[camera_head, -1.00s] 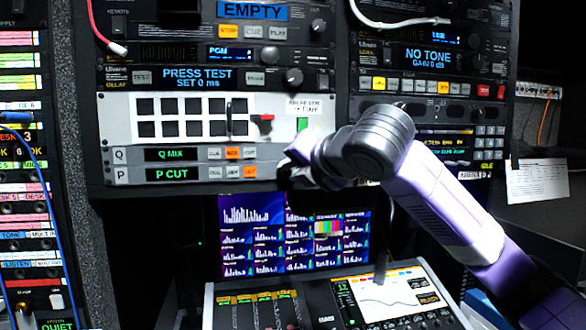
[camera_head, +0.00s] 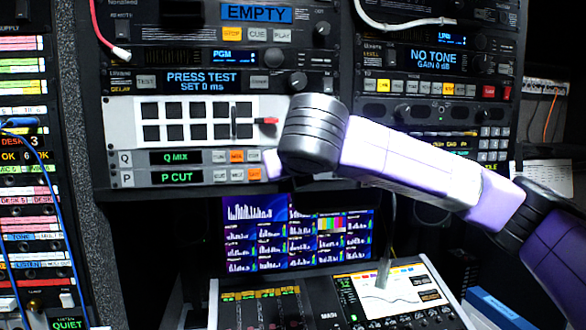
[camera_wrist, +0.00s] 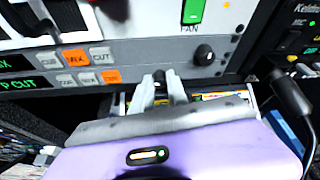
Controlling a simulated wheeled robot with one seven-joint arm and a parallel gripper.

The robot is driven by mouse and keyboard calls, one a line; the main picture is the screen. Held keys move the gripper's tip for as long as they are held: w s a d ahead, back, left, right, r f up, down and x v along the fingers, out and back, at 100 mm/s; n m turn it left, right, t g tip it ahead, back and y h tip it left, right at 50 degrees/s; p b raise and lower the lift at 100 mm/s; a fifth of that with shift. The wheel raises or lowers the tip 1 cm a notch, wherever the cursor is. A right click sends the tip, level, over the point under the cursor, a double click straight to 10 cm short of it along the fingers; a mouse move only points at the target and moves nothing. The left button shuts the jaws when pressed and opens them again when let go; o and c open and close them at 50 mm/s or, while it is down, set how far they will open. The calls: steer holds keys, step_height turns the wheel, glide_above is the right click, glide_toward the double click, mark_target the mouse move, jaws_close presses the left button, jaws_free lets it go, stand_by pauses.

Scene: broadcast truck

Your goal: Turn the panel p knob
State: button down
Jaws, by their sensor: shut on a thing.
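The panel P strip (camera_head: 140,178) is the lower of two grey strips in the rack, with a green "P CUT" display and several small buttons, one lit orange. In the wrist view, its dark knob (camera_wrist: 159,74) sits at the panel's right part, between the two pale fingertips of my gripper (camera_wrist: 160,88). My gripper is shut on this knob, and the fingers cover part of it. In the head view, my wrist and arm hide the knob and fingertips.
The panel Q strip (camera_head: 139,158) lies just above, with its own black knob (camera_wrist: 204,55) up and right of my fingers. A green fan switch (camera_wrist: 193,11) is above that. A monitor (camera_head: 255,255) and a mixing desk (camera_head: 350,305) stand below.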

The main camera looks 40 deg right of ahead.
steer(key=shift+w+a+f+n+g+h+p, duration=0.1)
steer(key=shift+f+n+g+h+p, duration=0.1)
steer(key=shift+n+h, duration=1.05)
steer(key=shift+w+a+f+n+g+h+p, duration=0.15)
steer(key=shift+n+h, duration=0.4)
steer(key=shift+n, duration=1.25)
steer(key=shift+s+a+f+n+g+h+p, duration=0.1)
steer(key=shift+n+g+h, duration=0.15)
steer(key=shift+n+h, duration=1)
steer(key=shift+n+y, duration=0.35)
steer(key=shift+n, duration=0.05)
steer(key=c, duration=1.3)
jaws_free()
steer(key=shift+w+d, duration=0.1)
